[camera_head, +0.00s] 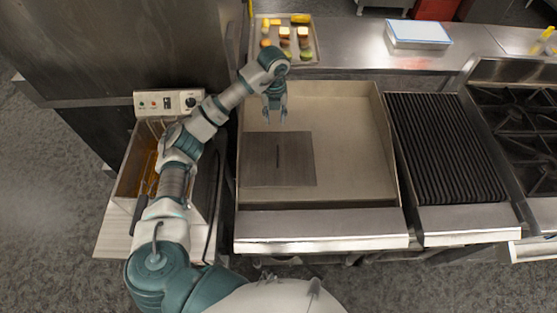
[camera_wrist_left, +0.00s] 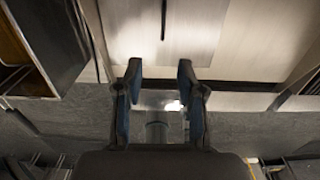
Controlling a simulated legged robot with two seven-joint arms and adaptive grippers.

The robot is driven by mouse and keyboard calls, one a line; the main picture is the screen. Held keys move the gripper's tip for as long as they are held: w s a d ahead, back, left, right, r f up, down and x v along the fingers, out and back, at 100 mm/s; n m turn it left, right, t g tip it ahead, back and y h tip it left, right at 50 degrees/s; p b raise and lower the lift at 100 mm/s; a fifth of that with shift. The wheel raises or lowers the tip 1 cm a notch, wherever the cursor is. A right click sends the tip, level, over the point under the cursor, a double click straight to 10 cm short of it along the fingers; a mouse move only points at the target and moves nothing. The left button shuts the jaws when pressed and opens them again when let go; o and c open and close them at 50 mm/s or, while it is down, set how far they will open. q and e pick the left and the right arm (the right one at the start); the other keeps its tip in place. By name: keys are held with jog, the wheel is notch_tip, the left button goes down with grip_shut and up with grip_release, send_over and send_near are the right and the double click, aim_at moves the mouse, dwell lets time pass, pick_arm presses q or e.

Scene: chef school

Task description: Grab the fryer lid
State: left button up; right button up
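A flat grey square plate with a thin dark handle, which I take to be the fryer lid (camera_head: 297,165), lies on the left part of the griddle (camera_head: 350,140). It also shows at the top of the left wrist view (camera_wrist_left: 195,30), with the handle near the top middle. My left gripper (camera_head: 275,118) is above the griddle, just beyond the plate's far edge, fingers pointing down. In the left wrist view the two fingers (camera_wrist_left: 159,70) are apart with nothing between them. The height of the gripper above the plate is hard to tell. My right gripper is not in view.
The fryer (camera_head: 122,188) with its control panel (camera_head: 168,102) is at the left, partly hidden by my left arm. A tray of food pieces (camera_head: 265,55) stands on the back counter. A ribbed grill (camera_head: 445,150) and a stove (camera_head: 520,125) are at the right.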

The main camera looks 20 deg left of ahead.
pick_arm(q)
notch_tip(320, 180, down, 15)
jog(key=shift+w+r+b, duration=0.15)
jog(key=shift+b, duration=0.4)
jog(key=f, duration=0.4)
jog(key=shift+d+f+p, duration=0.3)
jog(key=shift+d+p, duration=0.05)
jog(key=shift+d, duration=0.05)
jog(key=shift+f, duration=0.45)
grip_shut()
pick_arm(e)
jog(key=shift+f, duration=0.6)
